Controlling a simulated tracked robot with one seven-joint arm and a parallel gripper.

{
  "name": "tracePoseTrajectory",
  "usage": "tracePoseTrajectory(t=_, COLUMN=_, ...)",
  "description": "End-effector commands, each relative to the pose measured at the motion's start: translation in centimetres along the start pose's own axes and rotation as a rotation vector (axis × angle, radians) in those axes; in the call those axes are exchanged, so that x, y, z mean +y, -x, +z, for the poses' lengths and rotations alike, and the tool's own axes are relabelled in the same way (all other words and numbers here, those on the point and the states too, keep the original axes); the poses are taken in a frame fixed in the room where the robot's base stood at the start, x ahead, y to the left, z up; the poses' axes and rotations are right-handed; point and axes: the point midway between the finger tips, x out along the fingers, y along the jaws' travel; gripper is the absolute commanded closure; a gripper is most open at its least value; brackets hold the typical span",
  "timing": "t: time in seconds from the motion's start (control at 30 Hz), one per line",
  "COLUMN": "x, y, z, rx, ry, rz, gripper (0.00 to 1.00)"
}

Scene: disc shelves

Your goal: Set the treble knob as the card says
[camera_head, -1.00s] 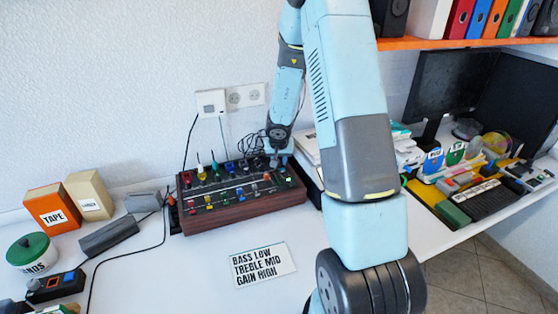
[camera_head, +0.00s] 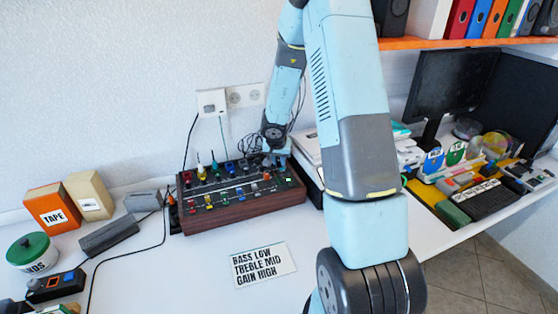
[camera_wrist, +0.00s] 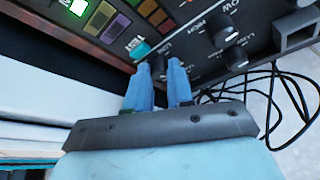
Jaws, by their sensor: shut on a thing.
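The card (camera_head: 263,266) lies on the desk and reads "BASS LOW, TREBLE MID, GAIN HIGH". The mixer (camera_head: 215,222) is a wood-sided dark panel with coloured knobs and sliders. My gripper (camera_head: 274,163) is down at its back right corner. In the wrist view my gripper (camera_wrist: 160,71) has its two blue fingers close together at the panel, shut on a dark knob mostly hidden between them. "LOW" is printed beside it; the knob's name and pointer cannot be read. Two black knobs (camera_wrist: 225,37) and (camera_wrist: 236,57) stand to the right, near "HIGH" and "LOW" marks.
A teal button (camera_wrist: 140,50) marked "TEST" sits close to the left finger. Black cables (camera_wrist: 285,105) loop behind the mixer. A white stack (camera_head: 308,146) stands right of it. Wall sockets (camera_head: 245,95) are behind. The desk around the card is clear.

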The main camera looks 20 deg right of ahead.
Motion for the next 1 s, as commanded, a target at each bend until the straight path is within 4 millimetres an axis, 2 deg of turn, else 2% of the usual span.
tracePoseTrajectory(t=0.23, x=-0.21, y=0.00, z=-0.05, rx=0.001, ry=-0.183, rz=0.074, gripper=1.00)
tracePoseTrajectory(t=0.6, x=-0.22, y=0.04, z=-0.05, rx=0.001, ry=-0.214, rz=0.087, gripper=1.00)
tracePoseTrajectory(t=0.63, x=-0.22, y=0.04, z=-0.05, rx=0.001, ry=-0.213, rz=0.087, gripper=0.77)
tracePoseTrajectory(t=0.73, x=-0.22, y=0.04, z=-0.05, rx=0.001, ry=-0.213, rz=0.087, gripper=0.68)
tracePoseTrajectory(t=1.0, x=-0.19, y=0.15, z=-0.05, rx=0.001, ry=-0.213, rz=0.087, gripper=0.68)
